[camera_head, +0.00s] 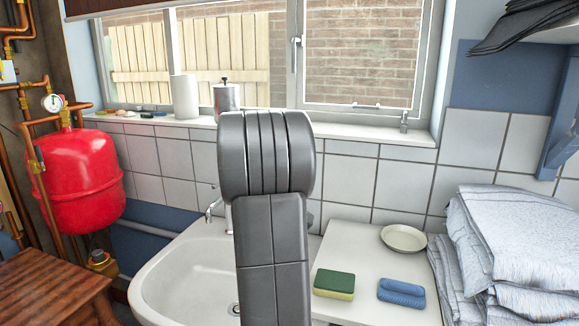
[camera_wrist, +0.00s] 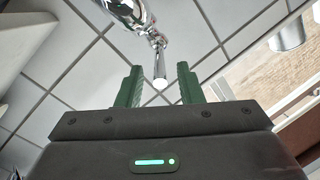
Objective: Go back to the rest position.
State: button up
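My arm stands upright in the middle of the head view and hides my gripper there. In the wrist view my gripper (camera_wrist: 159,85) shows two green fingers set apart, with a clear gap and nothing held between them. A chrome tap (camera_wrist: 135,14) lies beyond the fingers, and its spout end appears in line with the gap. I cannot tell how far the spout is from the fingertips. The tap also shows in the head view (camera_head: 212,207), partly hidden by my arm.
A white basin (camera_head: 170,275) lies behind and left of my arm. The counter (camera_head: 345,245) at right holds a sponge (camera_head: 334,284), a blue cloth (camera_head: 401,292) and a dish (camera_head: 403,238). Folded towels (camera_head: 510,240) stand far right. A red tank (camera_head: 80,180) and wooden table (camera_head: 50,290) are left.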

jog(key=w, duration=0.3)
jog(key=shift+w+d, duration=0.2)
jog(key=shift+w, duration=0.05)
jog(key=shift+w+r+p, duration=0.25)
jog(key=shift+w+p, duration=0.1)
jog(key=shift+p, duration=0.45)
jog(key=shift+a+m+h+p, duration=0.25)
jog(key=shift+h+p, duration=0.25)
jog(key=shift+p, duration=0.35)
jog(key=shift+m+h+p, duration=0.25)
jog(key=shift+h+p, duration=0.05)
jog(key=shift+p, duration=0.55)
jog(key=p, duration=0.1)
jog(key=h+p, duration=0.1)
jog(key=p, duration=0.1)
jog(key=shift+a+m+g+h, duration=0.2)
jog(key=shift+m+g+h, duration=0.1)
jog(key=shift+m, duration=0.1)
jog(key=shift+a+f+m+h+p, duration=0.1)
jog(key=shift+f+m+h+p, duration=0.15)
jog(key=shift+p, duration=0.4)
